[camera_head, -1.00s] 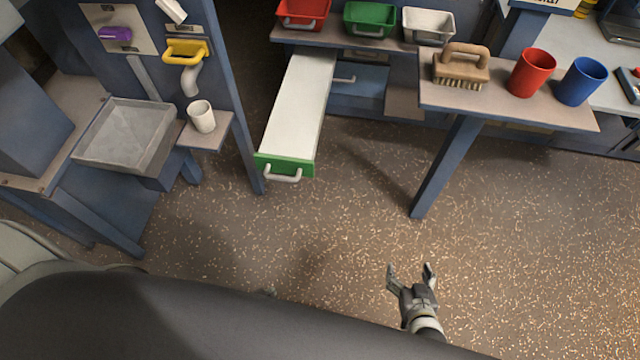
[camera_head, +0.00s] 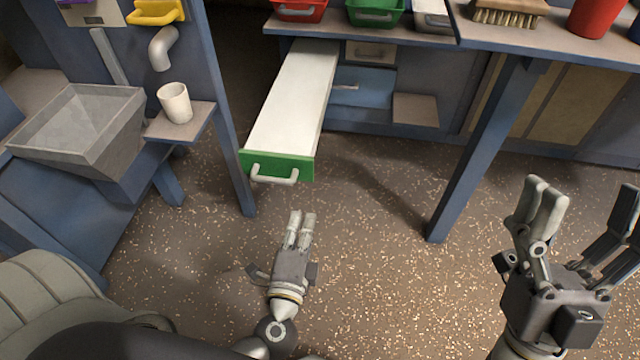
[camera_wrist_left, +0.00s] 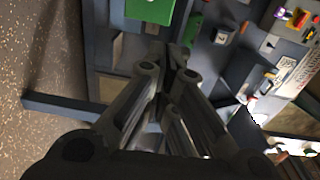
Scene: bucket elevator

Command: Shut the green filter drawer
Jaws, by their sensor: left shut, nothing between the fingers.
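The green filter drawer stands far out from under the bench, with a long white body (camera_head: 298,95), a green front (camera_head: 295,165) and a pale bar handle (camera_head: 275,178). My left gripper (camera_head: 302,214) is shut and empty. It appears just below the drawer front in the head view, pointing towards it, with a visible gap. In the left wrist view its fingers (camera_wrist_left: 172,58) are together; a green surface (camera_wrist_left: 150,10) shows at the top, but I cannot tell whether it is the drawer. My right gripper (camera_head: 585,205) is open and empty at the lower right.
A blue post (camera_head: 226,125) and a small shelf with a white cup (camera_head: 175,103) stand left of the drawer. A grey tray (camera_head: 75,130) lies farther left. A slanted blue table leg (camera_head: 478,150) stands to the right. Open speckled floor (camera_head: 375,220) lies between.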

